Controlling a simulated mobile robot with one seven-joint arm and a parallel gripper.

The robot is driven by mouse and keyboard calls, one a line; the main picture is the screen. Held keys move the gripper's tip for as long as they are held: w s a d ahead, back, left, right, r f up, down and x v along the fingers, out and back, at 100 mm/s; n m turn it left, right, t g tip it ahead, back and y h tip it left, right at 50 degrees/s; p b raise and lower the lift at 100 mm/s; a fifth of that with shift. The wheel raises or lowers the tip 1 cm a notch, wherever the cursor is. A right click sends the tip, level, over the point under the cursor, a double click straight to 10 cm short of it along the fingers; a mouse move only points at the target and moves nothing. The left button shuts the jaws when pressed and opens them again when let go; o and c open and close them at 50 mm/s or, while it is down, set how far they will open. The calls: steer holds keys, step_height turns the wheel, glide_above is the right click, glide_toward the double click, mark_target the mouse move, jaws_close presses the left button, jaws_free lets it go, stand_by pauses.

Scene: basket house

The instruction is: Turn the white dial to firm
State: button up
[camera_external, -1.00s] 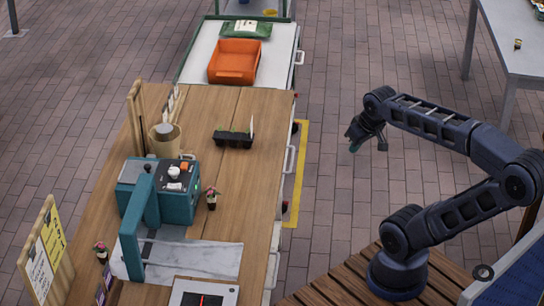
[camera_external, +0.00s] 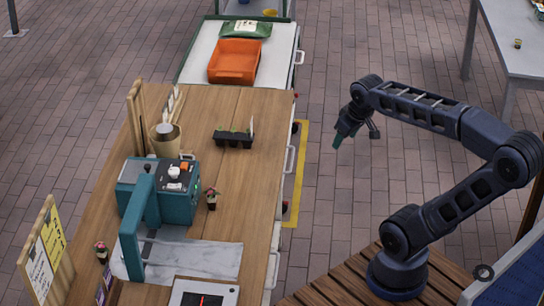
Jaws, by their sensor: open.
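The white dial (camera_external: 174,172) sits on the dark top panel of a teal machine (camera_external: 178,208) on the wooden workbench. An orange part (camera_external: 184,167) is beside the dial. Any markings around the dial are too small to read. My gripper (camera_external: 355,138) is open and empty. It hangs in the air over the floor, to the right of the workbench and well apart from the dial.
On the wooden workbench (camera_external: 245,110) stand a dark seedling tray (camera_external: 233,139), a small potted plant (camera_external: 211,198) beside the machine and a tan pot (camera_external: 165,139) behind it. An orange bin (camera_external: 235,61) is farther back. Brick floor lies open between bench and arm.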

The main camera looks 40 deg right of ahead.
steer(key=w+a+r+n+g, duration=0.1)
steer(key=w+a+r+n, duration=0.15)
steer(key=w, duration=0.35)
steer(key=w+a+r+n, duration=0.1)
steer(key=w+a+n, duration=0.1)
steer(key=w+a, duration=0.25)
steer(key=n+g, duration=0.3)
steer(key=n, duration=0.9)
glide_above(174, 170)
step_height(174, 170, down, 10)
step_height(174, 170, down, 10)
steer(key=shift+r, duration=0.1)
steer(key=c, duration=1)
